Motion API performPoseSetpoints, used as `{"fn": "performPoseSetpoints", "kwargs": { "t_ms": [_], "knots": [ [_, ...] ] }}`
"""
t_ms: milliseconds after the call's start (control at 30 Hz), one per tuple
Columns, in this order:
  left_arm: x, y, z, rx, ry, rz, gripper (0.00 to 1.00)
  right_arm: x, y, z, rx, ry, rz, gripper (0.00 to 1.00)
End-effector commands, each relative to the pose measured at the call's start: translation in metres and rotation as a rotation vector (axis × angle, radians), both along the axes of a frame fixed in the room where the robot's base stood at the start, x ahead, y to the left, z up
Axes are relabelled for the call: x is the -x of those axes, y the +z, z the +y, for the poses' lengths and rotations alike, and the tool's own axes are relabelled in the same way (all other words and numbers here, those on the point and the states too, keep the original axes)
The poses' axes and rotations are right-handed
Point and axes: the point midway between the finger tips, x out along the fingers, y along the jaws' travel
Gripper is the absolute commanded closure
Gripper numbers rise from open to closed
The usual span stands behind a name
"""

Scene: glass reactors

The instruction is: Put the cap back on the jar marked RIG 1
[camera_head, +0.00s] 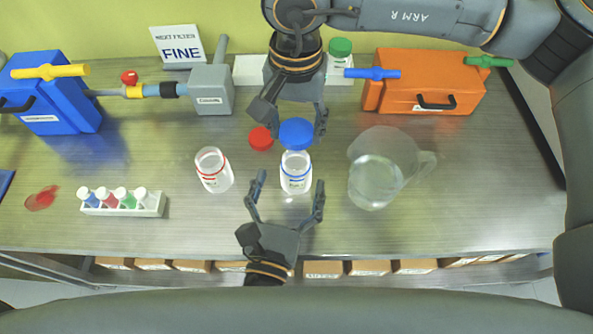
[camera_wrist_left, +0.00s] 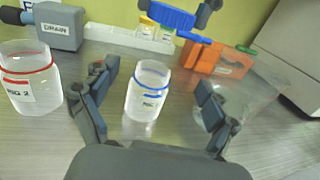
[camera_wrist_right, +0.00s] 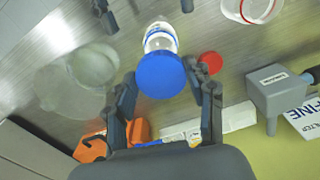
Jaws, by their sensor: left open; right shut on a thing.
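The jar with a blue ring (camera_head: 296,177) stands upright and uncapped on the bench; its small label in the left wrist view (camera_wrist_left: 147,97) seems to read RIG 1. My right gripper (camera_head: 298,130) is shut on the blue cap (camera_head: 296,132), held above and slightly behind the jar mouth; the cap also shows in the right wrist view (camera_wrist_right: 161,75). The cap and jar look apart. My left gripper (camera_head: 289,186) is open, its fingers either side of the jar, with gaps on both sides.
A red-ringed jar marked RIG 2 (camera_head: 214,172) stands left, with a red cap (camera_head: 260,138) behind it. A pitcher of clear liquid (camera_head: 378,172) stands right. A vial rack (camera_head: 124,207) and red spill (camera_head: 41,198) lie far left. Blue (camera_head: 60,100) and orange (camera_head: 425,85) boxes stand behind.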

Motion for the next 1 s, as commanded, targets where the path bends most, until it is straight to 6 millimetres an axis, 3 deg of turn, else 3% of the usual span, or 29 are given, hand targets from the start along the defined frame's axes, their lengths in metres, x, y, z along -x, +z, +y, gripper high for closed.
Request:
{"fn": "performPoseSetpoints", "kwargs": {
  "t_ms": [400, 733, 1000],
  "knots": [
    [-0.001, -0.065, 0.002, -0.008, 0.000, -0.012, 0.14, 0.000, 0.000, 0.000, 0.000, 0.000, 0.000, 0.58],
    [-0.057, -0.062, -0.009, 0.002, 0.008, -0.010, 0.14, 0.000, 0.000, 0.000, 0.000, 0.000, 0.000, 0.58],
    [-0.074, -0.062, -0.013, 0.000, 0.005, -0.008, 0.14, 0.000, 0.000, 0.000, 0.000, 0.000, 0.000, 0.58]
  ]
}}
